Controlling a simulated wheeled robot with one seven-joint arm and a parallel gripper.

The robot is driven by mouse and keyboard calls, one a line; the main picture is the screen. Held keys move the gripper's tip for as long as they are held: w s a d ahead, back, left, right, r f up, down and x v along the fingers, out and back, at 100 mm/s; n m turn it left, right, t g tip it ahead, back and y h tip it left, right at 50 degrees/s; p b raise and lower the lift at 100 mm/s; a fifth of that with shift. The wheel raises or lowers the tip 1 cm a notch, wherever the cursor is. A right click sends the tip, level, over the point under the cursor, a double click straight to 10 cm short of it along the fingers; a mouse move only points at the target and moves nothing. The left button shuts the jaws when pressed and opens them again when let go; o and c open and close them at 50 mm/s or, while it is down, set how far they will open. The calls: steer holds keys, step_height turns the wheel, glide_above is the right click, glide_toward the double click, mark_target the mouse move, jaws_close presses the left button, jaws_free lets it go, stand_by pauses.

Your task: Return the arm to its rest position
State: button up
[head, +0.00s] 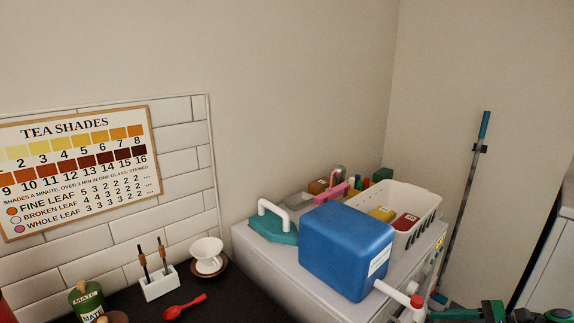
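Dark and green jointed parts, which look like my own arm, show at the bottom right edge of the head view. They are cut off by the frame. No gripper fingers can be made out, so I cannot see whether the gripper is open or holds anything.
A blue container (345,250) with a white, red-tipped spout stands on a white cabinet (290,285), beside a white basket (430,207). A dark counter (225,305) holds a white cup (207,252), a red spoon (186,307) and a green tin (88,299). A pole (467,185) leans against the wall.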

steer(key=s+a+r+n+g+h, duration=0.2)
steer(key=s+r+n+g+h, duration=0.1)
steer(key=s+r+n+h, duration=0.2)
steer(key=s+a+r+n+g+h, duration=0.2)
steer(key=s+r+n+h, duration=0.4)
steer(key=s+r+n, duration=0.4)
steer(key=shift+s+r+g, duration=0.9)
steer(key=shift+s+r, duration=0.5)
steer(key=shift+r, duration=1.6)
steer(key=shift+w+f, duration=0.25)
steer(key=shift+w, duration=0.35)
steer(key=shift+c, duration=0.3)
